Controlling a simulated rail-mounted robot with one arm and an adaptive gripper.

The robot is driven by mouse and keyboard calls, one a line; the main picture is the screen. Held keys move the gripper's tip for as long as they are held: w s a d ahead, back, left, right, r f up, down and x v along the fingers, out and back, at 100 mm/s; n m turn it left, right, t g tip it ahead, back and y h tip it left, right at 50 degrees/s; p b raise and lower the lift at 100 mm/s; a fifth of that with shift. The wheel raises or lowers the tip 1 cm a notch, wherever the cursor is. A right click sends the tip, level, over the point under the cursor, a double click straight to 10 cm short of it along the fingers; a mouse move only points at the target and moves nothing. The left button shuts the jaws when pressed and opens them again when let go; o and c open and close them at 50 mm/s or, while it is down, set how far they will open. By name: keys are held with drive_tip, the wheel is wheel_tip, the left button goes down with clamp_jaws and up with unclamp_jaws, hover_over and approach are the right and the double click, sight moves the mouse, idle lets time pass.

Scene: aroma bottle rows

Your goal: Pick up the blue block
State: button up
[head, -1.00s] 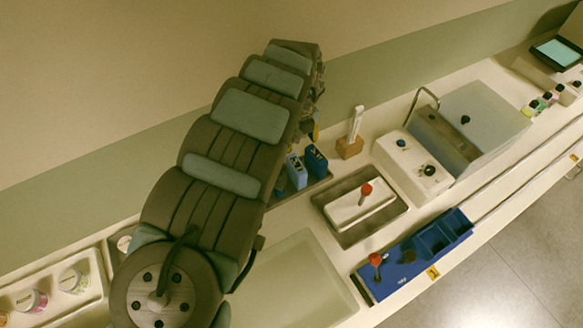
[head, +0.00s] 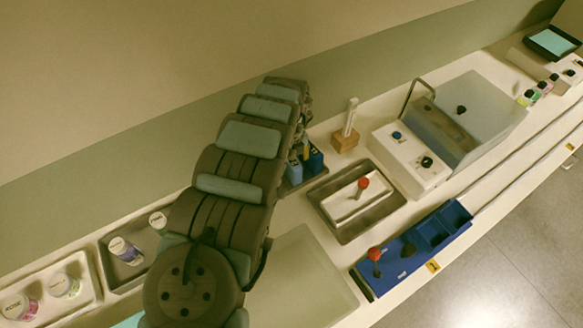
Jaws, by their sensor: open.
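Two small blue blocks stand side by side in a grey tray (head: 308,181) on the bench: a darker blue block (head: 314,158) on the right and a lighter blue block (head: 294,170) on the left. My arm covers part of the tray and the left block's edge. My gripper (head: 303,141) is at the far end of the arm, just above and behind the blocks. It is open, mostly hidden by my own arm, and its fingers show only in part. I cannot tell whether it touches a block.
Right of the blocks stand a wooden holder (head: 345,140), a grey tray with a red-knobbed white lid (head: 343,205) and a white two-knob box (head: 411,160). A long blue rack (head: 393,262) lies along the front edge. Trays of jars (head: 88,262) are at left. A wall rises behind.

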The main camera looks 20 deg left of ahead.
drive_tip(key=shift+s+d+f+b, duration=0.1)
drive_tip(key=shift+f+b, duration=0.1)
drive_tip(key=shift+f, duration=1.05)
drive_tip(key=shift+s+f+b, duration=0.1)
drive_tip(key=shift+f+b, duration=0.1)
drive_tip(key=shift+f, duration=1.05)
drive_tip(key=shift+w+f, duration=0.1)
drive_tip(key=shift+f, duration=0.25)
clamp_jaws()
